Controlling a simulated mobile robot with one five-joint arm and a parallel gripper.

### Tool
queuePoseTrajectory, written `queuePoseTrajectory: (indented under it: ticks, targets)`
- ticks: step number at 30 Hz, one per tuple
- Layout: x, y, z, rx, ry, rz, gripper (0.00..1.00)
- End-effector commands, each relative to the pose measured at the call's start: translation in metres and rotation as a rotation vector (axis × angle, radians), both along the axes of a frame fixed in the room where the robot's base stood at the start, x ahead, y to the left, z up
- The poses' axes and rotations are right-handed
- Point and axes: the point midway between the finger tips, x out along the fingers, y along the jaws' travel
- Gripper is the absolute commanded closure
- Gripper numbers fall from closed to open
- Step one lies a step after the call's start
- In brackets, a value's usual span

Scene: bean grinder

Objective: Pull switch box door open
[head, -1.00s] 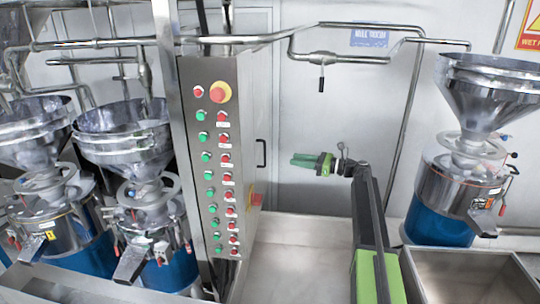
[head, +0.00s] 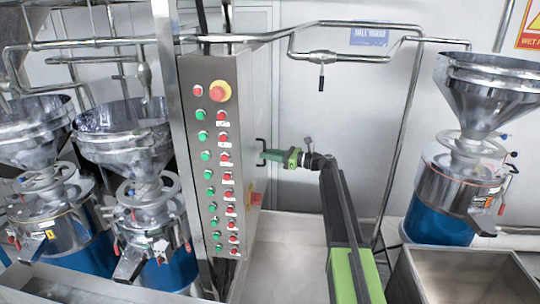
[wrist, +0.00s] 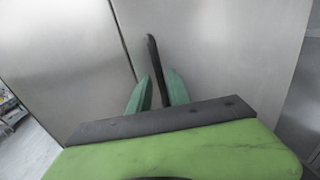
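The steel switch box (head: 210,72) stands left of centre in the head view, with rows of green and red buttons on its front. Its door (head: 247,110) is on the right side and looks shut. A black bar handle (head: 263,146) is on that door; it also shows upright in the wrist view (wrist: 154,58). My gripper (head: 266,155) is at the handle. In the wrist view, its two green fingers (wrist: 159,80) are apart, with the handle's lower part between them. A small gap shows on the right of the handle; contact on the left is unclear.
Steel mills with blue bases stand at left (head: 170,270) and right (head: 440,222). An open steel bin (head: 460,265) is at front right. Pipes (head: 350,24) run along the back wall. The space right of the box is clear apart from my arm.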

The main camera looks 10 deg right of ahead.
Motion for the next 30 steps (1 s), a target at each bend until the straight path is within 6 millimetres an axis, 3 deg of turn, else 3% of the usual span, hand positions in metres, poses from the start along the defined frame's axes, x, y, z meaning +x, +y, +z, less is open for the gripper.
queuePoseTrajectory:
  ticks: [1, 5, 30]
  targets:
    - [-0.0001, 0.0002, 0.0000, 0.000, 0.000, 0.000, 0.84]
    - [-0.0002, 0.0005, 0.0000, 0.000, 0.000, 0.001, 1.00]
    - [-0.0016, 0.0025, -0.0011, -0.003, 0.001, 0.007, 1.00]
